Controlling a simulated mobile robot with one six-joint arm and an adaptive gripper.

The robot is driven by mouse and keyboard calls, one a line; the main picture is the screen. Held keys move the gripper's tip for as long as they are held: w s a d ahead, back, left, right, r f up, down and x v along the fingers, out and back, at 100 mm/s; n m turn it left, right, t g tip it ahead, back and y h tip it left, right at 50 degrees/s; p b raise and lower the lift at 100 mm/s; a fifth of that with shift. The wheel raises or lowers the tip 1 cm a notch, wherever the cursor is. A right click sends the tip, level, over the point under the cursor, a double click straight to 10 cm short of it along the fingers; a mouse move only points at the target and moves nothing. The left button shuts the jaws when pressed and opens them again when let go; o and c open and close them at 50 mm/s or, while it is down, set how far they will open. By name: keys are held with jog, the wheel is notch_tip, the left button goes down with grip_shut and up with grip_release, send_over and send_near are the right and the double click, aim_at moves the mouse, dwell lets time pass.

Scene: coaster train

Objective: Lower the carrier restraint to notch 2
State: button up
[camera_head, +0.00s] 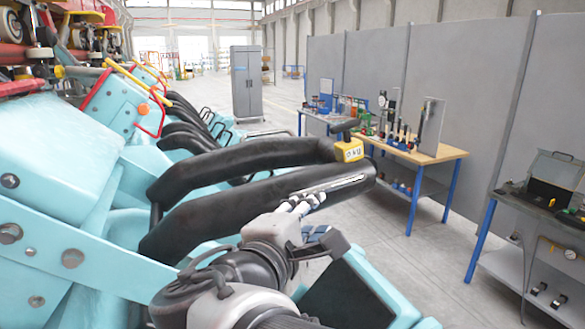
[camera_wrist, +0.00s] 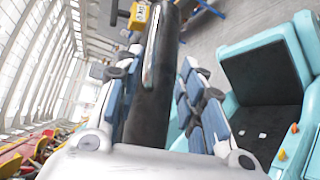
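A thick black padded restraint bar (camera_head: 230,210) runs across the turquoise carrier seat, with a silver grab strip (camera_head: 335,186) near its right end. A second black bar (camera_head: 235,165) lies above and behind it. My gripper (camera_head: 309,207) is at the lower bar's near side, close to the silver strip. In the wrist view the fingers are spread wide apart, with the black bar (camera_wrist: 153,110) and its silver strip (camera_wrist: 152,50) between them in the picture. I cannot tell whether they touch it. A yellow box with a display (camera_head: 349,151) sits at the upper bar's end. No notch marks are readable.
A wooden-topped tool bench (camera_head: 420,156) and a grey bench with an open case (camera_head: 550,200) stand at the right by grey partitions (camera_head: 425,65). Turquoise seat structure (camera_head: 60,170) crowds the left. The wrist view shows an empty seat (camera_wrist: 265,95). Floor between train and benches is clear.

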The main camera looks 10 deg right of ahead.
aim_at(334, 187)
jog(key=x, duration=1.1)
jog(key=r+p+x, duration=0.1)
jog(key=x, duration=0.5)
jog(key=shift+w, duration=0.15)
grip_shut()
